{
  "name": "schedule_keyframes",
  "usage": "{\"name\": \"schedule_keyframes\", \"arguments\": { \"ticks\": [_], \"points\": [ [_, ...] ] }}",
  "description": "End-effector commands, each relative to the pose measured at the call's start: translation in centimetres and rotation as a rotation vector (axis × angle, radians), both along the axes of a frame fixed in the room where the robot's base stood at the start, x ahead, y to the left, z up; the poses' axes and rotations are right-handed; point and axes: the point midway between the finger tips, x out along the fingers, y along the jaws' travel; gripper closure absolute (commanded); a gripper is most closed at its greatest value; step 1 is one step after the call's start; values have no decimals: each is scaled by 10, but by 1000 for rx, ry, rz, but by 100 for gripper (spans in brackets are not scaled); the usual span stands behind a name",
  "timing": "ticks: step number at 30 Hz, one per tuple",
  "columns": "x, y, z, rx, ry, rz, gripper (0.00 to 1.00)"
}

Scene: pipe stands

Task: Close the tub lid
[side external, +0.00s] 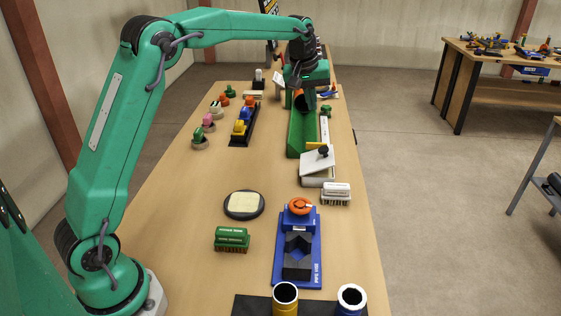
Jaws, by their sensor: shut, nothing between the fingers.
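The tub (316,181) is a low, pale box right of the table's middle, just in front of the green trough. Its white lid (316,165) looks tilted, with one edge raised above the box. A dark knob with yellow (323,150) shows at the lid's upper part. My gripper (302,104) is farther back, over the green trough and apart from the tub. Its fingers are small and partly hidden by the wrist, shut and empty.
The green trough (302,135) runs behind the tub. A white-topped brush (336,191) stands close in front of it. A blue fixture with an orange wheel (299,206) is nearer the camera.

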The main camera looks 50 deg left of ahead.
Motion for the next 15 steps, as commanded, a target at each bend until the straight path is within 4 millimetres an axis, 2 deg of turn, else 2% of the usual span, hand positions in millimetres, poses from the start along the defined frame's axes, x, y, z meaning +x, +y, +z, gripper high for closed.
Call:
{"name": "schedule_keyframes", "arguments": {
  "ticks": [8, 15],
  "points": [
    [2, 0, -2, 1, -1, -4, 100],
    [6, 1, -16, 1, 2, -3, 100]
  ]
}}
